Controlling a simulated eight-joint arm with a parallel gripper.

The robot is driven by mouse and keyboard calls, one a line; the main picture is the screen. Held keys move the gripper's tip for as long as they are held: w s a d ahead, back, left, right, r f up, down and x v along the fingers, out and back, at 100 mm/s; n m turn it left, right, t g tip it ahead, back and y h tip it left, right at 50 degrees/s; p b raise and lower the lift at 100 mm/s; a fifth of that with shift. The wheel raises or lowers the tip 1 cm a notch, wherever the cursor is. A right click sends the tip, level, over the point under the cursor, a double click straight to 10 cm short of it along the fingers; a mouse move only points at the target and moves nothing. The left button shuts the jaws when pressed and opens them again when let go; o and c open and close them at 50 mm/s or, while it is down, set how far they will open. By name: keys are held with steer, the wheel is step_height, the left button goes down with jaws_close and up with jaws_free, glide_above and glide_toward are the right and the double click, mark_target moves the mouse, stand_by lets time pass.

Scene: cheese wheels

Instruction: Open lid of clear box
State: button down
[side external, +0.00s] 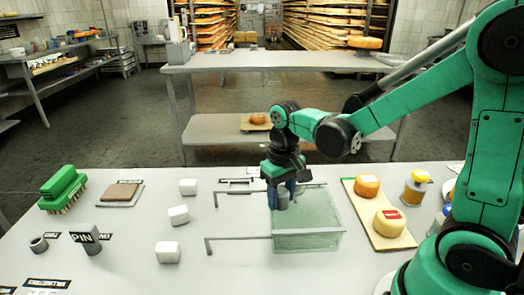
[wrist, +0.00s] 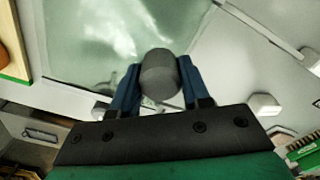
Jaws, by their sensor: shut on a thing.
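The clear box (side external: 308,241) is a greenish see-through box on the white table, right of the middle in the side view. Its glassy top also fills the upper left of the wrist view (wrist: 80,40). My gripper (side external: 281,196) is over the box's left side, pointing down. Its blue fingers are shut on a grey round knob (wrist: 160,75), which sits between them in the wrist view. The lid looks flat on the box; I cannot tell whether any gap is open under it. The fingers and wrist hide part of the box's left edge.
A board (side external: 362,215) with two cheese wheels (side external: 390,222) lies close right of the box. A grey bar (side external: 236,239) sticks out left of the box. Several white blocks (side external: 179,215) stand further left, with a green brush (side external: 62,188) beyond.

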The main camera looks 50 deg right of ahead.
steer(key=w+a, duration=0.8)
steer(key=shift+w+a, duration=0.2)
steer(key=shift+w, duration=0.05)
steer(key=shift+c, duration=2.1)
jaws_free()
step_height(320, 180, up, 6)
steer(key=shift+f, duration=0.2)
